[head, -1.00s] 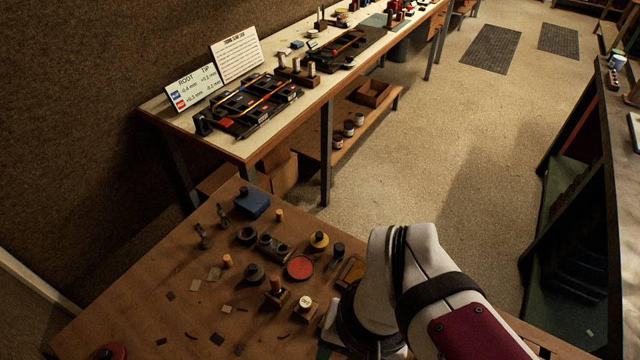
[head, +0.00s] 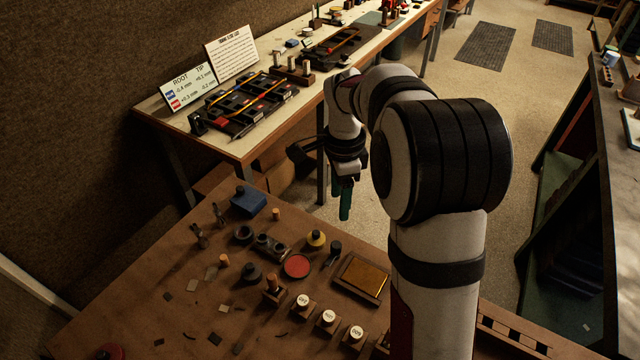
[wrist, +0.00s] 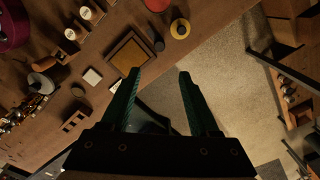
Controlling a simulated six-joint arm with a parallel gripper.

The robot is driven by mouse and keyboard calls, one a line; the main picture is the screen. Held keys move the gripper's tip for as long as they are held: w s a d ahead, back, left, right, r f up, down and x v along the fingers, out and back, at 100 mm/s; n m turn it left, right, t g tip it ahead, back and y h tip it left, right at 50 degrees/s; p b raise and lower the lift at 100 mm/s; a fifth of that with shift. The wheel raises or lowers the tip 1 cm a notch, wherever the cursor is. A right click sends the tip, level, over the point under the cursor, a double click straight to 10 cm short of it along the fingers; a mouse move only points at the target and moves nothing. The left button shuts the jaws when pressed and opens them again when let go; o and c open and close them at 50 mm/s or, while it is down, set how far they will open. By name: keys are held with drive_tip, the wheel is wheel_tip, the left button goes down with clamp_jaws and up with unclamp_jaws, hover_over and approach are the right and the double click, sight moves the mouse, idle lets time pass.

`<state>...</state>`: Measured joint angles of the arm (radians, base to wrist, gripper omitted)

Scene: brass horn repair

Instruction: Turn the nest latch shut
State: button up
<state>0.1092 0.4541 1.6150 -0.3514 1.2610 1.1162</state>
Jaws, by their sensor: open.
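The black nest fixture (head: 250,103), with yellow rods across it, lies on the pale bench at the upper left. I cannot make out the latch or whether it is turned. My gripper (head: 345,202) hangs fingers down in the gap between the pale bench and the brown table, right of the fixture and apart from it. In the wrist view, its two green fingers (wrist: 158,84) are spread with nothing between them. The nest fixture does not show in the wrist view.
A second dark fixture (head: 338,46) lies farther along the pale bench, with a block of pale pegs (head: 292,72) between. Two sign cards (head: 230,55) stand behind. The brown table (head: 130,285) holds several small pots, a red disc (head: 297,266) and an amber tray (head: 362,278).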

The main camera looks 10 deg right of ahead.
sight(337, 244)
wheel_tip(337, 244, down, 15)
drive_tip(key=shift+s+f, duration=0.1)
clamp_jaws()
idle(0.4)
